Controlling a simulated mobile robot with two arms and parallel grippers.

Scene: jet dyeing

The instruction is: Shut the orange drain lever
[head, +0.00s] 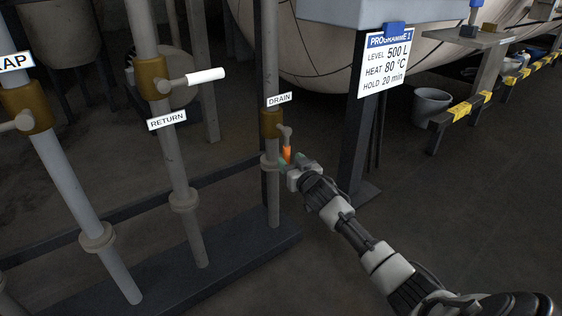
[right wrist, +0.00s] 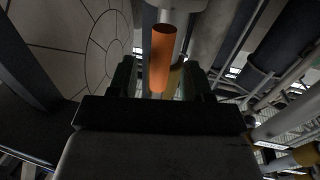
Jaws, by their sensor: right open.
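The orange drain lever (head: 287,154) hangs downward from the brass valve (head: 271,123) on the pipe under the DRAIN label (head: 279,99). My right gripper (head: 291,164) is at the lever's lower end, with its arm coming in from the lower right. In the right wrist view the orange lever (right wrist: 162,58) stands between the two open fingers (right wrist: 161,80), with a gap visible on each side. I see no finger closed on it. The lever's lowest tip is partly hidden by the gripper in the head view. My left gripper is not in view.
The RETURN pipe with a white lever (head: 205,76) stands to the left, and another valve pipe (head: 80,190) further left. A dark post (head: 355,140) with a programme sign (head: 385,62) is just right of the gripper. A grey bucket (head: 431,106) stands behind right.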

